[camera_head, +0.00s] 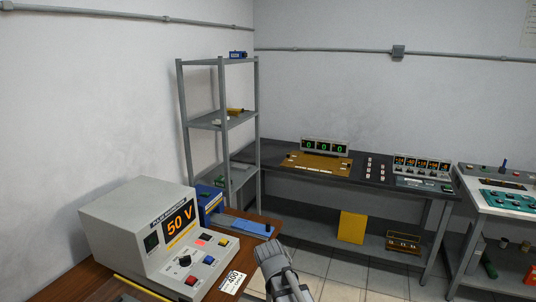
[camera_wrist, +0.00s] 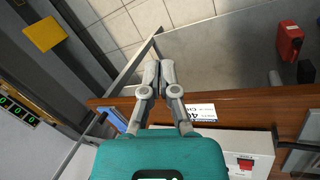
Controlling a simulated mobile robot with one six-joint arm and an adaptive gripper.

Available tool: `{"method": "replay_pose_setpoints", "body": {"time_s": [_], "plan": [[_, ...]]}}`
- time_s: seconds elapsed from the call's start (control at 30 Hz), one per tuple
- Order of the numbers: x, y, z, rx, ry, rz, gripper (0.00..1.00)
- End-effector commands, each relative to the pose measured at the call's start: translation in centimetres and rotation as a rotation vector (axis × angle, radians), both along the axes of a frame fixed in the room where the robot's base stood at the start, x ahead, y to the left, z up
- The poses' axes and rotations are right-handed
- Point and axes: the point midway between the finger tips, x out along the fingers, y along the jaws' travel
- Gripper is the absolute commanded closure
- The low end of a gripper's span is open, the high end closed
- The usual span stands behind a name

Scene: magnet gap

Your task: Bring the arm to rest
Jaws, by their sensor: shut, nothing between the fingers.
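My gripper (camera_wrist: 158,78) shows in the wrist view with its two grey fingers together and nothing between them. The teal body (camera_wrist: 160,155) behind the fingers is my own wrist housing. The fingers appear above or over the edge of a wooden bench (camera_wrist: 240,122), with floor tiles beyond the tips; whether they touch anything cannot be told. In the head view, a grey part of my arm (camera_head: 275,262) rises at the bottom middle, just right of the wooden bench. The fingers cannot be made out clearly there.
A pulse instrument (camera_head: 150,235) reading 50 V stands on the wooden bench at left, with a white card (camera_head: 232,282) at its front. A grey shelf rack (camera_head: 222,120) stands behind. A dark bench (camera_head: 310,170) lines the back wall. Tiled floor (camera_head: 335,270) is clear at centre.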

Motion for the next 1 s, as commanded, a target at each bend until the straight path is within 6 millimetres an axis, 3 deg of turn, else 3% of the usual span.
{"method": "replay_pose_setpoints", "body": {"time_s": [0.03, 0.2, 0.5, 0.7, 1.0], "plan": [[-1.1, -1.7, -0.1, 0.028, 0.009, -0.067, 1.0], [-3.9, -5.7, -0.6, 0.117, 0.042, -0.286, 1.0], [-8.8, -10.9, -0.9, 0.253, 0.1, -0.638, 1.0], [-10.4, -12.2, -1.0, 0.298, 0.122, -0.755, 1.0], [-10.6, -12.4, -1.0, 0.305, 0.126, -0.776, 1.0]]}}
